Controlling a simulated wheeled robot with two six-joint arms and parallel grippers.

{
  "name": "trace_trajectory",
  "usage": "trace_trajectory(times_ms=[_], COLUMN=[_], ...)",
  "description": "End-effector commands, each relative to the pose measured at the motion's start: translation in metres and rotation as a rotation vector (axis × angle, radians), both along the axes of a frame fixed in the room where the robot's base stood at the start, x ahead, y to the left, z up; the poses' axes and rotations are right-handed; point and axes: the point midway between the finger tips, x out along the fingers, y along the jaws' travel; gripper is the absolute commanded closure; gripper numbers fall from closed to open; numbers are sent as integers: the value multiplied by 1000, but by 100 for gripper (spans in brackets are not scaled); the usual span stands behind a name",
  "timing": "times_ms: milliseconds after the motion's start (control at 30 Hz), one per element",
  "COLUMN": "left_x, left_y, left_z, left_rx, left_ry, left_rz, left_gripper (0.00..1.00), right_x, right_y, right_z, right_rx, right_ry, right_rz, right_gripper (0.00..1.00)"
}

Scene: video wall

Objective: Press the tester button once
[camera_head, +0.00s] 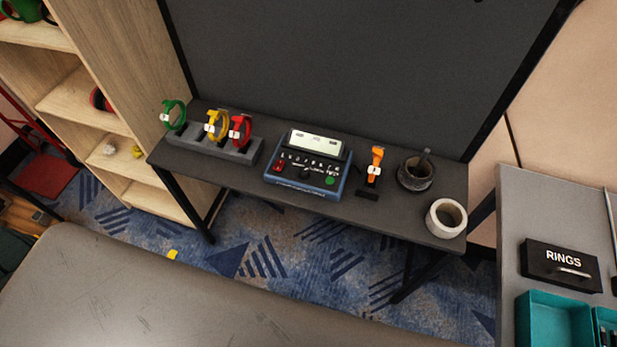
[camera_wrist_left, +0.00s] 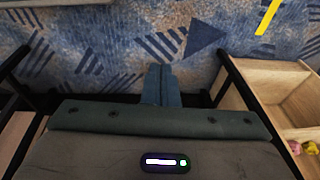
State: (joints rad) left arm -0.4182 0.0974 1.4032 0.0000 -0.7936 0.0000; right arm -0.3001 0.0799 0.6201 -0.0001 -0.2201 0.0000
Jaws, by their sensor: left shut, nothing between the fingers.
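The tester (camera_head: 309,160), a blue and black box with a pale display and a row of small controls, stands on the dark bench (camera_head: 390,215) in the head view. A green round button (camera_head: 329,181) sits at its front right and a red part (camera_head: 279,167) at its front left. I cannot tell which of them is the tester button. My left gripper (camera_wrist_left: 161,72) is shut and empty in the left wrist view, over the carpet, with no tester in that view. The head view shows neither gripper; my right gripper is in no frame.
A grey rack (camera_head: 240,149) with green, yellow and red rings stands left of the tester. An orange item (camera_head: 375,166), a dark cup (camera_head: 415,173) and a white cup (camera_head: 446,217) stand right. A wooden shelf (camera_head: 135,100) is left; a RINGS box (camera_head: 560,265) is right.

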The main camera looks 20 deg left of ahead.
Motion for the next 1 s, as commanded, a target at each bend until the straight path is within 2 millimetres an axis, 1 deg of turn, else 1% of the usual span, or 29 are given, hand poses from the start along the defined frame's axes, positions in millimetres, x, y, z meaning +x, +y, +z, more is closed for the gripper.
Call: trace_trajectory(times_ms=[33,167,200,267,433,467,500,567,600,633,700,767,867,967,1000], left_x=[10,30,35,41,56,58,62,69,77,85,105,123,156,190,204], left_y=[-2,-6,-8,-11,-21,-24,-28,-35,-42,-48,-63,-74,-94,-114,-123], left_z=[21,72,89,114,192,207,226,255,272,284,302,311,322,332,336], left_rx=[1,2,2,2,-4,-6,-10,-18,-28,-35,-54,-67,-83,-92,-92], left_ry=[-14,-33,-40,-50,-80,-86,-94,-109,-121,-132,-155,-178,-229,-292,-321], left_rz=[-3,-9,-11,-16,-47,-60,-82,-135,-187,-239,-376,-493,-685,-879,-956], left_gripper=[100,100,100,100,100,100,100,100,100,100,100,100,100,100,100], right_x=[0,0,0,0,0,0,0,0,0,0,0,0,0,0,0], right_y=[0,0,0,0,0,0,0,0,0,0,0,0,0,0,0], right_z=[1,2,2,3,4,4,4,5,5,5,6,6,6,6,6], right_rx=[0,0,0,0,0,0,0,0,0,0,0,0,0,0,0], right_ry=[0,0,0,0,0,0,0,0,0,0,0,0,0,0,0], right_rz=[0,0,0,0,0,0,0,0,0,0,0,0,0,0,0], right_gripper=[64,64,64,64,64,64,64,64,64,64,64,64,64,64,64])
